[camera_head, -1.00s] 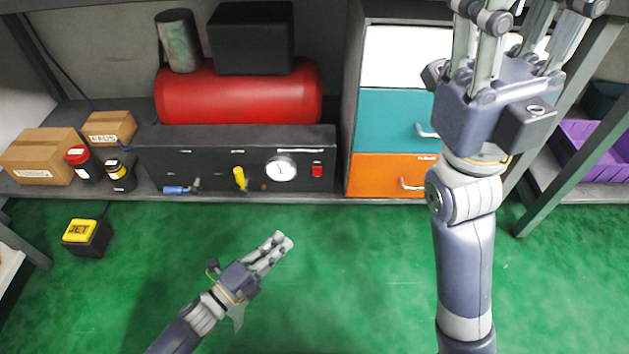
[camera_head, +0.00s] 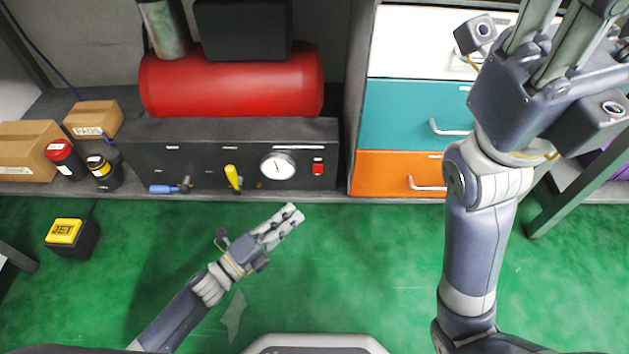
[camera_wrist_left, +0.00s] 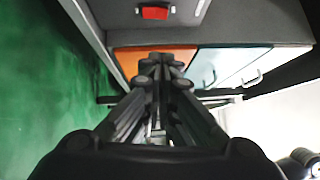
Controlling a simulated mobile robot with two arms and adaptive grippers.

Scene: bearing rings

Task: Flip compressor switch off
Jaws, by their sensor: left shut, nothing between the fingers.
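The black compressor panel (camera_head: 210,150) sits on a low shelf below the red tank (camera_head: 235,85). Its small red switch (camera_head: 318,169) is at the panel's right end, beside the round gauge (camera_head: 277,167); the switch also shows at the top of the left wrist view (camera_wrist_left: 155,12). I cannot tell the switch's position. My left gripper (camera_head: 294,214) is shut and empty, below and in front of the gauge and switch, apart from them. Its fingers also show in the wrist view (camera_wrist_left: 162,64). My right gripper (camera_head: 568,30) is raised at upper right, fingers spread, tips partly cut off.
A yellow valve handle (camera_head: 232,178) and a blue-handled fitting (camera_head: 163,189) stick out of the panel. Drawers with an orange front (camera_head: 385,173) stand to the right. Boxes (camera_head: 93,118) and jars are at left. Green floor (camera_head: 360,260) is clear in front.

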